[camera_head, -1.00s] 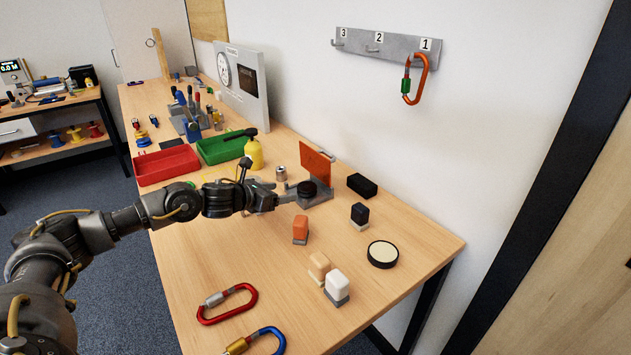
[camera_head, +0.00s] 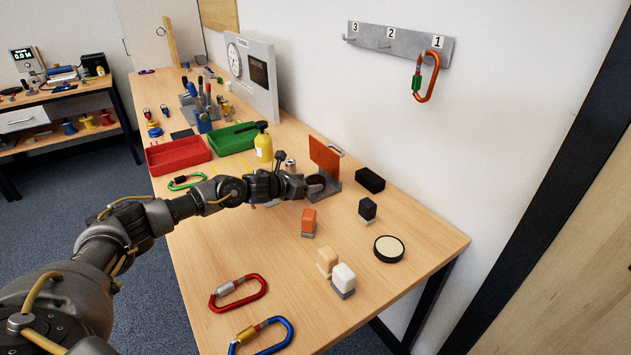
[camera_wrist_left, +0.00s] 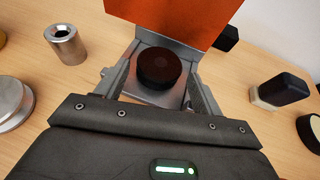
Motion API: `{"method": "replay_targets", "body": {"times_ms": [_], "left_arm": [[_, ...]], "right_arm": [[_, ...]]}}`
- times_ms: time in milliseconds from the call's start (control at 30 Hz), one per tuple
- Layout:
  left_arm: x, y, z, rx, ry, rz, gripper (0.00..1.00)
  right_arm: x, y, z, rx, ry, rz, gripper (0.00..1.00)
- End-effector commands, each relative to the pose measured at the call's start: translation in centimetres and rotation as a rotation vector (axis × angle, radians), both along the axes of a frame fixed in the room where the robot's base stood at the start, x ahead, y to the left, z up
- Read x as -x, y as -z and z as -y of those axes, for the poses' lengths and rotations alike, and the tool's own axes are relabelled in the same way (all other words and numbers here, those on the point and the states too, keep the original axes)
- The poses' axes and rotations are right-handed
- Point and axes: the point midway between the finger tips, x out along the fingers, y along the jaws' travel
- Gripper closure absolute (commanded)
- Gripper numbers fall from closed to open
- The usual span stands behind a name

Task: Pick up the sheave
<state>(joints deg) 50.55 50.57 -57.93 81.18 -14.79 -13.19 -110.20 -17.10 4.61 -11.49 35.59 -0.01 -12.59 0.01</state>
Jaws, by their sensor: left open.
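The sheave appears to be the black round disc (camera_head: 316,180) in a grey metal holder with an upright orange plate (camera_head: 325,154). In the left wrist view the disc (camera_wrist_left: 160,66) lies flat on the grey base, in front of the orange plate (camera_wrist_left: 180,18). My left gripper (camera_head: 312,188) is at the holder. In the left wrist view its open fingers (camera_wrist_left: 158,88) reach to either side of the disc, with nothing gripped. I cannot tell whether they touch it. My right gripper is not in view.
A metal cylinder (camera_wrist_left: 65,45) stands left of the holder in the wrist view. A black block (camera_head: 370,180), an orange-topped block (camera_head: 309,221) and a dark-topped block (camera_head: 367,209) are nearby. Red (camera_head: 238,292) and blue (camera_head: 262,337) carabiners lie toward the front, with bare table between.

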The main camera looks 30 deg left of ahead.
Motion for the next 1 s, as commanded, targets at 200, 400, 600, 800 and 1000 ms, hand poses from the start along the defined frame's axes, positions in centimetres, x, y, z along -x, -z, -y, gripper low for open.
{"method": "replay_targets", "body": {"times_ms": [200, 400, 600, 800, 1000], "left_arm": [[-2.0, 0.8, 0.6, -0.001, -0.001, -0.002, 0.32], [-2.2, 1.0, 0.7, -0.001, -0.001, -0.001, 0.32], [-2.2, 1.0, 0.7, -0.001, -0.001, -0.001, 0.48], [-2.2, 0.9, 0.6, 0.000, -0.001, 0.000, 0.68], [-2.2, 0.9, 0.6, 0.000, -0.001, 0.000, 0.68]], "right_arm": [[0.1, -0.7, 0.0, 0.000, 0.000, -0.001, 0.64], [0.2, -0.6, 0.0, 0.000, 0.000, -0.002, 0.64], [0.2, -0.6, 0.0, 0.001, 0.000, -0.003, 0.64], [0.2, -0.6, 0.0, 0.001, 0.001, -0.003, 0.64], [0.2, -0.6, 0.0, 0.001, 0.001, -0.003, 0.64]]}}
